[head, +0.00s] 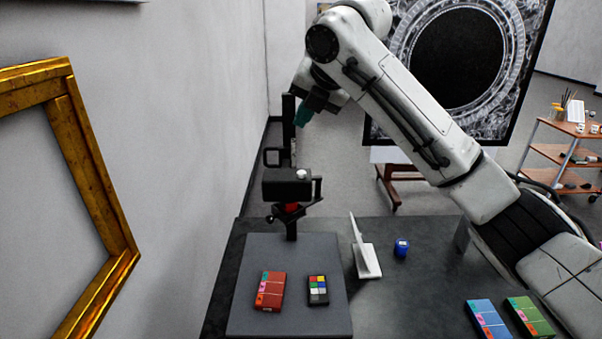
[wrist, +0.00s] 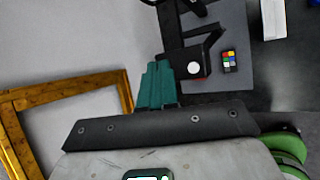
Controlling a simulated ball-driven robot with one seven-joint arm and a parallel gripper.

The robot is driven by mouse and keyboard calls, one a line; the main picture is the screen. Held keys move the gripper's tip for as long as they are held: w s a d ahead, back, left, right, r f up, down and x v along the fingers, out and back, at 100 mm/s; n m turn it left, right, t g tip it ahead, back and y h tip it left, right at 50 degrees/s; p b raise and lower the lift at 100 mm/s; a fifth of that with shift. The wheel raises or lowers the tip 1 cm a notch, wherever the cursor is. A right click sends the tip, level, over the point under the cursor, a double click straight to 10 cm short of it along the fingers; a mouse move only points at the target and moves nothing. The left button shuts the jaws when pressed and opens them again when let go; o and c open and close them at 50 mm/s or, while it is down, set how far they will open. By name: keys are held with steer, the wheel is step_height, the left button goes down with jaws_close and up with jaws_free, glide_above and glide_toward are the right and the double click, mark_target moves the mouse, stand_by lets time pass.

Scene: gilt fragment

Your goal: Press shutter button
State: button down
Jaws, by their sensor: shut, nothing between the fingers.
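A black camera (head: 287,187) is mounted on a dark upright stand (head: 291,222) at the back of the grey board. A round white shutter button (head: 301,174) sits on its top, toward the right. In the wrist view the button (wrist: 194,69) is a white disc on the dark camera body (wrist: 184,56). My gripper (head: 302,116) has teal fingers, shut and empty, and is above the camera, apart from the button. In the wrist view my fingertips (wrist: 156,66) lie to the left of the button.
A red box (head: 270,290) and a colour checker card (head: 318,289) lie on the grey board (head: 290,262). A white stand (head: 366,258) and blue jar (head: 401,248) are to the right. A gilt frame (head: 95,165) stands at the left by the wall.

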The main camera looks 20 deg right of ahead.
steer(key=b, duration=0.5)
glide_above(303, 172)
step_height(303, 172, down, 6)
steer(key=shift+s+f, duration=0.1)
steer(key=shift+f, duration=0.1)
steer(key=shift+f+b, duration=0.35)
steer(key=shift+f, duration=0.65)
steer(key=shift+f, duration=0.2)
stand_by(0.7)
steer(key=shift+f, duration=0.2)
steer(key=shift+f, duration=0.4)
stand_by(0.8)
steer(key=shift+r, duration=0.15)
steer(key=shift+r+p, duration=0.7)
